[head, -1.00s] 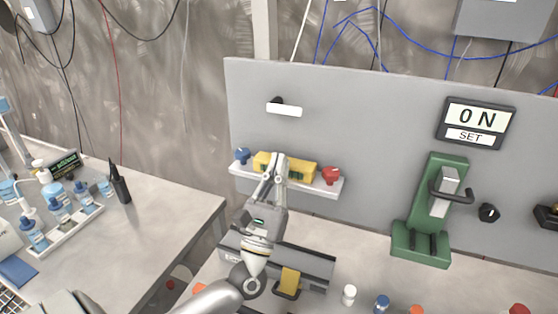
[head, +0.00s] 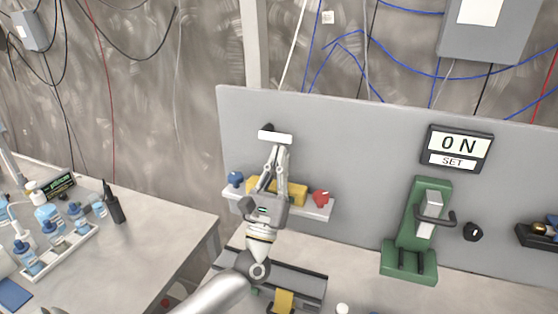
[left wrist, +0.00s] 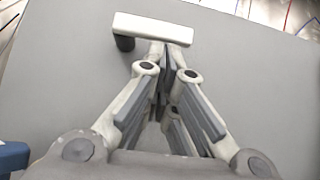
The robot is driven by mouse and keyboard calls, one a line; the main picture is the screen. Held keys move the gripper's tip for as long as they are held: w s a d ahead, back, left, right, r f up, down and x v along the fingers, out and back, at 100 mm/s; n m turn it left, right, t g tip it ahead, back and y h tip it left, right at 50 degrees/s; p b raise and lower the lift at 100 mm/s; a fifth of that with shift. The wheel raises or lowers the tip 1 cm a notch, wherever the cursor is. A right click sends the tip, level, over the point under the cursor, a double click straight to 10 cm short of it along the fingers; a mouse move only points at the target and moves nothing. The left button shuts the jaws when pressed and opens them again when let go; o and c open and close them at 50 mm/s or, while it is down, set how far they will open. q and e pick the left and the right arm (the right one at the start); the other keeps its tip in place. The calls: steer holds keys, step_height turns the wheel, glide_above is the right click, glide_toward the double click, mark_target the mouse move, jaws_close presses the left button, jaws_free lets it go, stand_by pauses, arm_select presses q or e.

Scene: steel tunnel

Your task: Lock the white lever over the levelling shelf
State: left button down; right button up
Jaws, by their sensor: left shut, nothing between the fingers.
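The white lever (head: 281,138) is a short horizontal bar on a dark pivot at its left end, on the grey panel above the levelling shelf. It also shows in the left wrist view (left wrist: 152,28), roughly level. The levelling shelf (head: 313,213) is a white ledge with a yellow block (head: 294,194), a blue knob (head: 235,179) and a red knob (head: 321,198). My left gripper (head: 277,148) is shut and empty, its tips right below the lever's middle; I cannot tell whether they touch it. The gripper hides part of the block and shelf. My right gripper is not in view.
A green stand (head: 416,222) with a black handle is on the right, below an ON/SET display (head: 457,148). A dark grey rail unit (head: 297,285) lies below the shelf. Bottles crowd the left table (head: 150,238). The panel around the lever is bare.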

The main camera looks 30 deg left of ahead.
arm_select(q)
steer(key=shift+d+r+n+g+y, duration=0.1)
steer(key=shift+d+n+g+y, duration=0.05)
steer(key=shift+n+y, duration=0.45)
steer(key=shift+d+r+n+g+y, duration=0.1)
steer(key=shift+n+g+y, duration=0.05)
steer(key=shift+n+y, duration=0.4)
